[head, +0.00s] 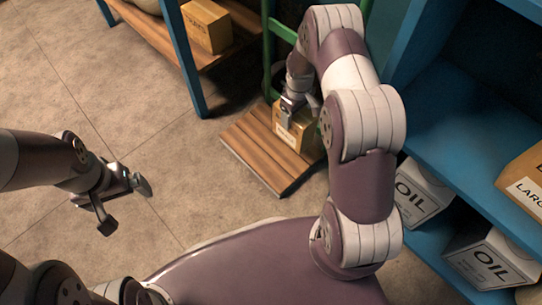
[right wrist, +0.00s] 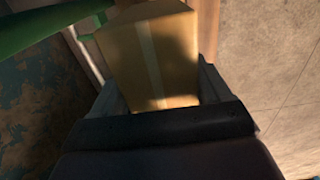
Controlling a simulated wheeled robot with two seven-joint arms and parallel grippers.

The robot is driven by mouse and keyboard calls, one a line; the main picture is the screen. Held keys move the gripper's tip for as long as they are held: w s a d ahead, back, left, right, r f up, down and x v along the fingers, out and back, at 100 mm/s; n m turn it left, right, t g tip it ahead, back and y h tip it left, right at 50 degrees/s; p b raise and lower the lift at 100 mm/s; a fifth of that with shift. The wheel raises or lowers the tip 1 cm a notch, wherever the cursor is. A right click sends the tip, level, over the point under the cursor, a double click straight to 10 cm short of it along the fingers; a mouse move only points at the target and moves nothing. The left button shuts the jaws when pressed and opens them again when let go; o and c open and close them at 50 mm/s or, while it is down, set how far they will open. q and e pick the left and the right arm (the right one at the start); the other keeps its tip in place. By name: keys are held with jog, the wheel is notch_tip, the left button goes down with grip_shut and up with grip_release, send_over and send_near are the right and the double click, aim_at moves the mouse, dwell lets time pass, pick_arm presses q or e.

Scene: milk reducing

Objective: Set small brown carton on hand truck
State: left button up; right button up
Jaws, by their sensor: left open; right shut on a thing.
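The small brown carton (head: 297,126) is at the wooden platform of the hand truck (head: 262,160) in the head view, near the green upright frame. My right gripper (head: 288,108) is shut on it from above. In the right wrist view the carton (right wrist: 150,55) fills the space between the two fingers (right wrist: 160,95), with a pale tape strip down its face. I cannot tell whether the carton's bottom touches the platform. My left gripper (head: 122,200) is open and empty over the floor at the left.
A blue-framed shelf (head: 190,65) at the upper left holds another brown carton (head: 207,26). A blue shelf (head: 470,110) on the right holds white OIL boxes (head: 422,192) and a large brown package (head: 525,183). The tiled floor at the left is clear.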

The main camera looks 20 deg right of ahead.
notch_tip(320, 180, down, 11)
jog(key=b, duration=0.7)
jog(key=shift+r, duration=0.35)
jog(key=o, duration=1.8)
jog(key=shift+o, duration=0.2)
notch_tip(320, 180, up, 12)
jog(key=p, duration=0.9)
jog(key=s+a+r+m, duration=0.1)
jog(key=s+a+r, duration=0.15)
jog(key=r, duration=0.35)
jog(key=s+a+r+m, duration=0.1)
jog(key=s+a+r, duration=0.15)
jog(key=r, duration=0.35)
jog(key=s+a+r+m, duration=0.1)
jog(key=s+a+r, duration=0.1)
jog(key=s, duration=0.4)
jog(key=s+a+r+m+t, duration=0.1)
jog(key=s+a+r, duration=0.2)
jog(key=s+r, duration=0.2)
jog(key=shift+s+a, duration=0.25)
jog(key=shift+s, duration=0.9)
